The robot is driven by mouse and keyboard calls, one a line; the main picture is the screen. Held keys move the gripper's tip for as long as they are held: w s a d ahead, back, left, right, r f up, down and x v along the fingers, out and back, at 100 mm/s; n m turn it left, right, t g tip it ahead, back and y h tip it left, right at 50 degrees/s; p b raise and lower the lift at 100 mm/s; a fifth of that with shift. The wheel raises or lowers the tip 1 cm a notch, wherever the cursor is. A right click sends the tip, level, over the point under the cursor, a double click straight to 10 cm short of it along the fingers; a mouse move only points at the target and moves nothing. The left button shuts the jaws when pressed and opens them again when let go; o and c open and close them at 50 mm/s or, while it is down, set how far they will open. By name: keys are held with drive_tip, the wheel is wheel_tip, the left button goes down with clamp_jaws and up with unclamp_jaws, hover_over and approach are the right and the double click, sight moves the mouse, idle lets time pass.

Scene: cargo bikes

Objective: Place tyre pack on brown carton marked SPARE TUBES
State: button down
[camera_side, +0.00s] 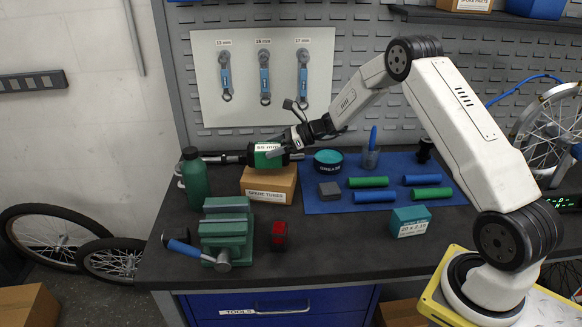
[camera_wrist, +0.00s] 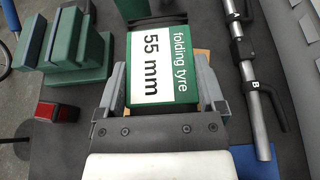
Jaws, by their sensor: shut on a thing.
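The tyre pack (camera_side: 267,155), a green box with a white label reading "55 mm" and "folding tyre", is held in my gripper (camera_side: 285,150). In the wrist view my gripper (camera_wrist: 162,85) has one finger on each side of the pack (camera_wrist: 163,62), shut on it. The brown carton marked SPARE TUBES (camera_side: 268,196) stands on the bench directly under the pack in the side view. The pack is at the carton's top; I cannot tell whether they touch. In the wrist view the pack hides nearly all of the carton.
A green bottle (camera_side: 195,180) stands left of the carton, with a green vise (camera_side: 226,232) and red light (camera_side: 279,236) in front. Right is a blue mat (camera_side: 325,204) with several grips, a grease tin (camera_side: 328,161) and a grey block. A teal box (camera_side: 410,221) sits near the bench front.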

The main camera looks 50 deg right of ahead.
drive_tip(key=shift+f, duration=1.3)
drive_tip(key=shift+f, duration=0.1)
unclamp_jaws()
drive_tip(key=shift+f, duration=0.1)
drive_tip(key=shift+s+r, duration=0.1)
drive_tip(key=shift+r, duration=0.1)
drive_tip(key=v, duration=1.2)
